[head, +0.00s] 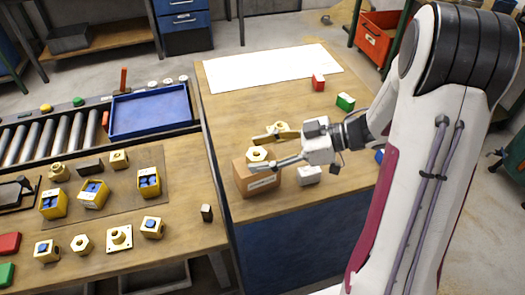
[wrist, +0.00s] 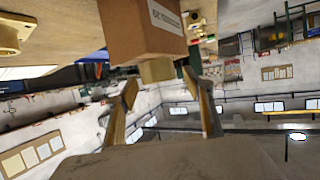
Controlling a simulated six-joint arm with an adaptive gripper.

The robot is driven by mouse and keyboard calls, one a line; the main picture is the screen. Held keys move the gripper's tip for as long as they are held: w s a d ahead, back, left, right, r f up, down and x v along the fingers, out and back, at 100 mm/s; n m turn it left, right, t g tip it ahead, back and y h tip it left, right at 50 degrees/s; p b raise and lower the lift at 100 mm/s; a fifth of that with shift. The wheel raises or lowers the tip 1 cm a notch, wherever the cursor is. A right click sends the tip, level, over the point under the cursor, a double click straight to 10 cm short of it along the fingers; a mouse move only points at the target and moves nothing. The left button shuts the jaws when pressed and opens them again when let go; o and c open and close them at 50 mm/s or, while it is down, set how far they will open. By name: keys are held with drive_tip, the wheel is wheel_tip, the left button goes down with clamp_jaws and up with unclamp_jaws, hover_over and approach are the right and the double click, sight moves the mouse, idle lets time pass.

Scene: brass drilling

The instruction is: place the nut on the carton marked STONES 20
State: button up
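A brass hex nut (head: 257,154) sits on top of the brown carton (head: 262,184) on the right bench. In the wrist view the carton (wrist: 135,35) and the nut (wrist: 157,70) appear upside down, with the nut against the carton's top. The carton has a white label whose text is too small to read surely. My gripper (head: 262,152) is open, its two fingers on either side of the nut. In the wrist view the fingertips (wrist: 158,79) show gaps on both sides of the nut, which lies just beyond them.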

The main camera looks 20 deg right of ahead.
drive_tip(key=shift+r, duration=0.1)
drive_tip(key=shift+v, duration=0.8)
drive_tip(key=v, duration=1)
drive_tip(key=shift+d+r, duration=0.15)
drive_tip(key=shift+d, duration=0.05)
